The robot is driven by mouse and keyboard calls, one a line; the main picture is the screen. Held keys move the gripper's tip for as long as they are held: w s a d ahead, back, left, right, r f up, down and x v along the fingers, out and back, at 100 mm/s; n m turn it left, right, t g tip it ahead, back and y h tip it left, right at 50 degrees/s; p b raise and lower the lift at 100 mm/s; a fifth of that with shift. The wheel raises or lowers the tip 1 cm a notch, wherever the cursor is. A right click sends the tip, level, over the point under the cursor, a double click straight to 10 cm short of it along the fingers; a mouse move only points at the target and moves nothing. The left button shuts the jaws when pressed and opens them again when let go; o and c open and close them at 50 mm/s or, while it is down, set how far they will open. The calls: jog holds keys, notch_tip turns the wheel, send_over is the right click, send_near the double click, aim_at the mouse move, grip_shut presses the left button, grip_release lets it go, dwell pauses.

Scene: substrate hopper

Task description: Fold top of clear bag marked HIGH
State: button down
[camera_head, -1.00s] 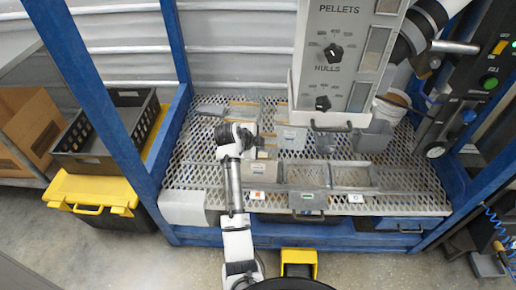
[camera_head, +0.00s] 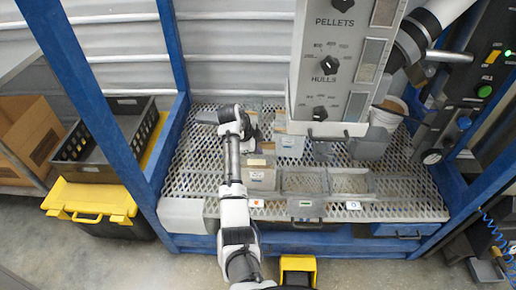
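Several clear or greyish bags stand on the metal mesh table (camera_head: 187,180). One bag (camera_head: 262,180) with a small label stands at the front, just right of my arm. The labels are too small to read, so I cannot tell which bag is marked HIGH. My gripper (camera_head: 243,117) is over the back left of the table, behind the front bag. My wrist hides the fingers, and their opening is not clear. Any bag beneath the gripper is largely hidden.
A grey panel (camera_head: 338,60) with PELLETS and HULLS knobs hangs above the table. Two open clear trays (camera_head: 350,183) sit right of the front bag. Blue frame posts (camera_head: 173,45) bound the table. A black crate (camera_head: 100,150) stands on a yellow-lidded bin (camera_head: 88,195) at left.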

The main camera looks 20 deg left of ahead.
jog(key=c, duration=1.6)
grip_release()
jog(key=shift+s, duration=0.1)
